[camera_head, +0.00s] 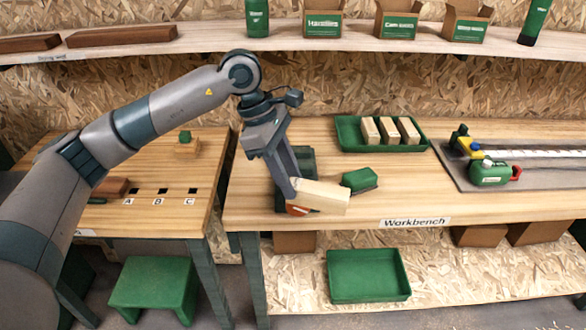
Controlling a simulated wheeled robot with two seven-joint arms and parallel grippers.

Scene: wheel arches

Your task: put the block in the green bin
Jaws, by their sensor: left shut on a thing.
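My left gripper (295,197) points down over the front of the workbench and is shut on a pale wooden block (322,196). The block lies sideways in the fingers, sticking out to the right, near the bench's front edge. I cannot tell whether it touches the bench top. An empty green bin (369,297) sits on the lower shelf under the bench, below and to the right of the block. A green tray (382,147) at the back of the bench holds three similar pale blocks. My right gripper is not in view.
A green brush (360,180) lies just right of the held block. A dark green object (308,165) stands partly hidden behind my gripper. A green clamp tool (490,173) sits on a grey mat at right. A green stool (155,287) stands at lower left.

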